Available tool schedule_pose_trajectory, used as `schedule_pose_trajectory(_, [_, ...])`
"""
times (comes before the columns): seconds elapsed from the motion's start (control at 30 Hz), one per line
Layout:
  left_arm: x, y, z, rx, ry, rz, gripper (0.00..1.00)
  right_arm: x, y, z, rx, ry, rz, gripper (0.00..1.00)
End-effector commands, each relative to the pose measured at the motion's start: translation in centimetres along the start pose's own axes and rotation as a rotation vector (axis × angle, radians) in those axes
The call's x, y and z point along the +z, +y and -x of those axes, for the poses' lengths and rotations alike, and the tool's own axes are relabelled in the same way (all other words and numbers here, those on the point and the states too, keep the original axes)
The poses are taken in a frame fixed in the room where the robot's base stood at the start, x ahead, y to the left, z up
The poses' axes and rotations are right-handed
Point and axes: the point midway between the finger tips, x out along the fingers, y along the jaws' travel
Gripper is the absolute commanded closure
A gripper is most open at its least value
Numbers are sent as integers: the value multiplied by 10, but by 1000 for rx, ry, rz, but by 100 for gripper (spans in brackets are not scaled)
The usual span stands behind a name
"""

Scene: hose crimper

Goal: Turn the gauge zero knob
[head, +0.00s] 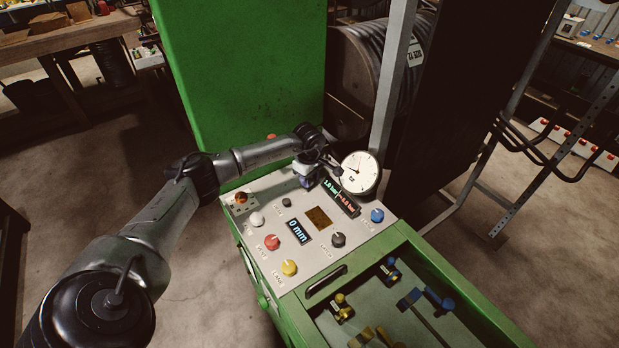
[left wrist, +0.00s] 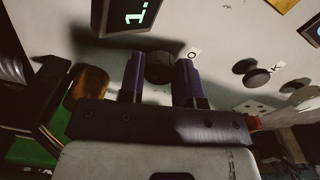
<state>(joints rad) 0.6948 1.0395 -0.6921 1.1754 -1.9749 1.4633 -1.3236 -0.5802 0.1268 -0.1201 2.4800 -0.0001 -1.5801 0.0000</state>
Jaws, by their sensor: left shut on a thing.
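The gauge zero knob (left wrist: 159,67) is a dark round knob on the pale panel, between the two purple-padded fingers of my left gripper (left wrist: 160,80) in the left wrist view. The fingers are shut on its sides. A small label partly showing "O" is beside it. In the head view my left gripper (head: 310,178) reaches down to the panel's far edge, just left of the round white gauge (head: 360,172), and hides the knob. My right gripper is not in view.
The panel (head: 262,285) carries red (head: 271,242), yellow (head: 289,267), white (head: 256,219), blue (head: 377,215) and black (head: 338,239) knobs, plus lit displays (head: 298,231). A green cabinet (head: 250,70) stands behind. An open tray with fittings (head: 405,315) is at the front right.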

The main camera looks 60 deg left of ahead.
Motion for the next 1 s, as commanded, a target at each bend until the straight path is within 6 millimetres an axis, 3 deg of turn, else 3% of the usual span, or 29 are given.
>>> schedule_pose_trajectory(0.7, [0, 1, 2, 0, 14, 627, 92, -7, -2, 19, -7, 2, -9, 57])
schedule_pose_trajectory(1.0, [0, 1, 2, 1, 18, 820, 92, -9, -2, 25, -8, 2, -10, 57])
